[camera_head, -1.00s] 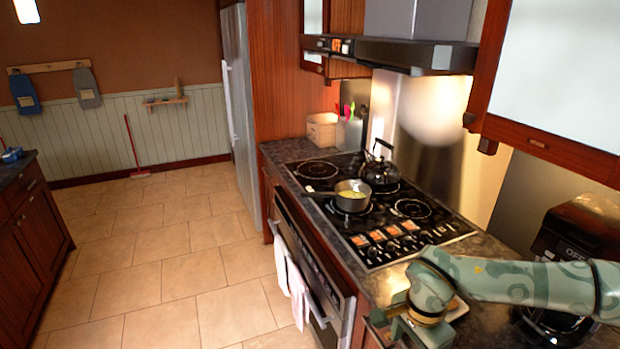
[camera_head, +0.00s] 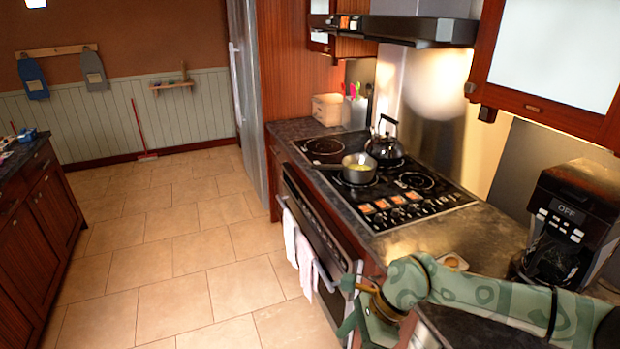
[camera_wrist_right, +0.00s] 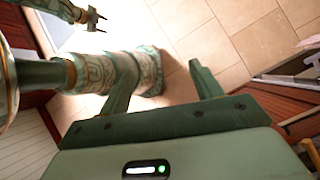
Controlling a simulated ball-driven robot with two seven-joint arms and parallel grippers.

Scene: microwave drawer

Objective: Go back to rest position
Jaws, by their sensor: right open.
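My right gripper (camera_head: 362,322) hangs at the bottom of the head view, in front of the counter's edge and partly cut off. Its arm comes in from the right, low over the counter. In the right wrist view my right gripper (camera_wrist_right: 163,85) has its two fingers wide apart, with nothing between them. My left gripper (camera_wrist_right: 92,18) shows small at the top left of the right wrist view; its jaws are too small to read. My left arm is not in the head view.
The counter (camera_head: 420,238) with the stove (camera_head: 400,190), a pot (camera_head: 358,170) and a kettle (camera_head: 385,146) is at the right. A coffee maker (camera_head: 570,225) stands near my right arm. White towels (camera_head: 300,250) hang on the oven. The tiled floor (camera_head: 180,240) is clear.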

